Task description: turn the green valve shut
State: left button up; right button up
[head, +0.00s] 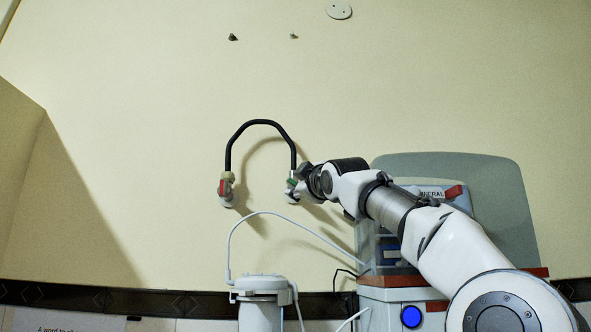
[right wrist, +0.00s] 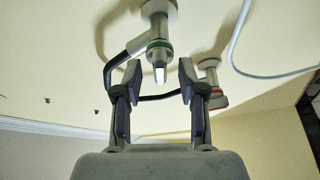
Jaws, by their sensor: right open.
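The green valve (head: 292,182) is on the cream wall, at the right end of a bent black hose (head: 258,123). My right gripper (head: 298,178) is right at it and partly covers it in the head view. In the right wrist view, the green-ringed valve (right wrist: 159,46) hangs from the top, and its pale lever tip (right wrist: 160,75) lies between the two fingertips of my right gripper (right wrist: 158,78). The gripper is open, with a visible gap on both sides of the lever. My left gripper is not in view.
A red-handled valve (head: 222,187) is at the hose's left end; it also shows in the right wrist view (right wrist: 216,100). A white filter housing (head: 262,287) with a thin white tube stands below. A purifier cabinet (head: 392,296) stands behind my right arm. The wall left of the valves is clear.

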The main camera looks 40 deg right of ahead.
jog(key=shift+w+d+r+p, duration=0.55)
jog(key=shift+p, duration=0.35)
jog(key=shift+w+a, duration=0.1)
jog(key=shift+w, duration=0.1)
jog(key=shift+w+a+f, duration=0.2)
jog(key=shift+w+f, duration=0.1)
jog(key=shift+w, duration=0.15)
jog(key=shift+w+d, duration=0.1)
jog(key=shift+w, duration=0.05)
jog(key=shift+c, duration=0.3)
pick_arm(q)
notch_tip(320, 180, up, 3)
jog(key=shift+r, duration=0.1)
pick_arm(e)
jog(key=shift+d+f, duration=0.1)
jog(key=shift+f, duration=0.05)
grip_shut()
